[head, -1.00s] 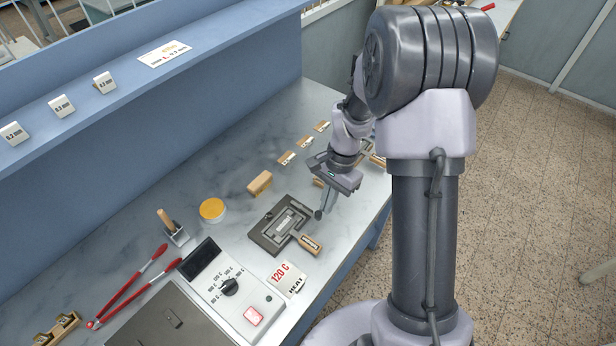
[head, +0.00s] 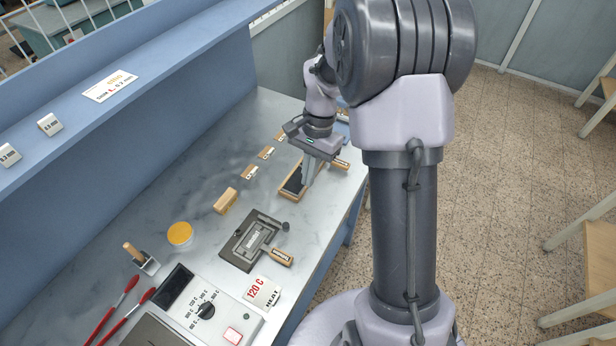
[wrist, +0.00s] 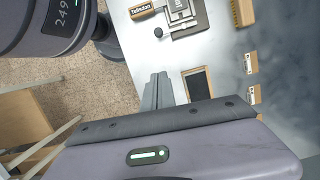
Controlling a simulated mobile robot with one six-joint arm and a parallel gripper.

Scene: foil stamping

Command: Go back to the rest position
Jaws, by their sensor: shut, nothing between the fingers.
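My gripper (head: 309,172) is over the right part of the bench, above or beside a wood-framed dark tray (head: 291,187). In the wrist view the two fingers (wrist: 158,92) lie close together with nothing between them, near the bench edge. The same dark tray (wrist: 199,84) shows to the right of the fingers. In the head view my arm reaches in from behind the column, and part of it is hidden.
Open floor (head: 490,150) lies right.

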